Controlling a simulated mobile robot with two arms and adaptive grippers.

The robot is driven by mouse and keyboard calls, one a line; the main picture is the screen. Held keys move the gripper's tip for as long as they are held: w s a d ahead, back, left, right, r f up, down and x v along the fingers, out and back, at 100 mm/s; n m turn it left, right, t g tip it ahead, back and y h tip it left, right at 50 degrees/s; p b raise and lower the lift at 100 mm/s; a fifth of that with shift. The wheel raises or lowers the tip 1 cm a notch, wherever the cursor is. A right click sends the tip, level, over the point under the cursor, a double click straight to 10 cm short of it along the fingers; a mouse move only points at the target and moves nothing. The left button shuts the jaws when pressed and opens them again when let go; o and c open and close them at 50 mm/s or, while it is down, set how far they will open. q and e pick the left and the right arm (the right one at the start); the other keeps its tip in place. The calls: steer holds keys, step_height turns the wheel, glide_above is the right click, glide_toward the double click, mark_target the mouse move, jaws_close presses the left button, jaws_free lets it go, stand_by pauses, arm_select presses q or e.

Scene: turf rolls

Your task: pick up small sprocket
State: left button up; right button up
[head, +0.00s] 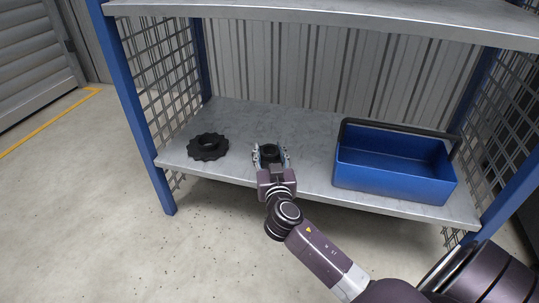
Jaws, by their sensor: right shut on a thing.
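The small sprocket (269,151) is a dark, round part on the grey metal shelf, near the middle. My right gripper (270,157) reaches in from the lower right and is shut on the small sprocket, with a finger on each side of it. The sprocket appears at or just above the shelf surface; I cannot tell whether it touches. Its near side is partly hidden by the gripper. My left gripper is not in view.
A larger black toothed sprocket (208,147) lies flat on the shelf (313,137) to the left. A blue open bin (393,184) with a dark handle stands on the right. Blue posts and mesh sides bound the shelf, and an upper shelf (330,17) hangs above.

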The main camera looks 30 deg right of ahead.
steer(key=shift+c, duration=1.3)
steer(key=shift+r, duration=0.1)
jaws_close()
steer(key=shift+r, duration=0.1)
